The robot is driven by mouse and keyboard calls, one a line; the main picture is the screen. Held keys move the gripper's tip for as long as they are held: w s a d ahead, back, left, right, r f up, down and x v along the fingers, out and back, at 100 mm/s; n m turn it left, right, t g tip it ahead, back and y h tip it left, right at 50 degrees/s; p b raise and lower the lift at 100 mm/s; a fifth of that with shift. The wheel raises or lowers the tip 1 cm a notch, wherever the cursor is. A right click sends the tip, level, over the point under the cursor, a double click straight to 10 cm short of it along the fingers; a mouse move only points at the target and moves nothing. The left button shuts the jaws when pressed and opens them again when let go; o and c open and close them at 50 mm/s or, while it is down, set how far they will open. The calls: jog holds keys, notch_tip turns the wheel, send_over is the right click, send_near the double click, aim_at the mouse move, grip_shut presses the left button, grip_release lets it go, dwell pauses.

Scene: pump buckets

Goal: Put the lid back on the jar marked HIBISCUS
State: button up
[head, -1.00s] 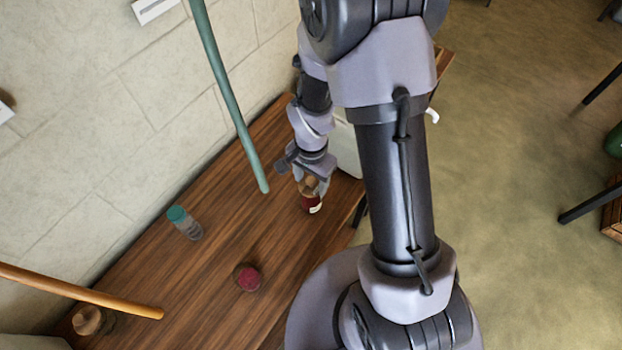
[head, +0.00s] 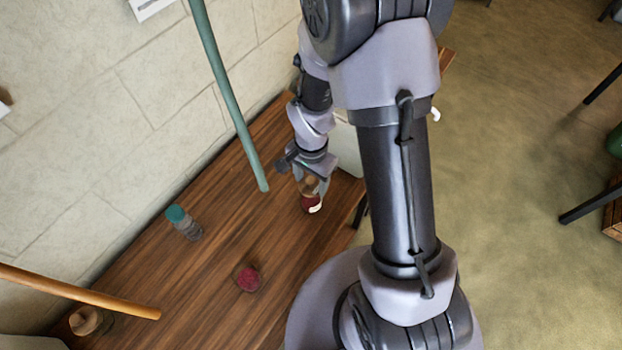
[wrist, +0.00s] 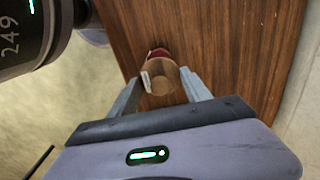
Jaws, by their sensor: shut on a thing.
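My gripper (head: 312,182) points down over the far right part of the wooden table, shut on a round tan wooden lid (wrist: 163,76). Directly under the lid is a jar with dark red contents and a white label (head: 311,204). The jar's red side (wrist: 157,53) also shows past the lid in the wrist view. The lid covers the jar's mouth from above. I cannot tell whether it rests on the rim or hovers just over it. The label is too small to read.
A teal rod (head: 228,95) and an orange rod (head: 80,291) cross the view. A pale box (head: 347,150) is behind my gripper.

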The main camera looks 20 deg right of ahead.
dwell(0.3)
jog(key=o, duration=1.8)
jog(key=shift+r, duration=0.1)
jog(key=shift+r+p, duration=2.5)
jog(key=shift+r, duration=1)
jog(key=shift+f, duration=0.1)
jog(key=shift+c, duration=0.2)
grip_shut()
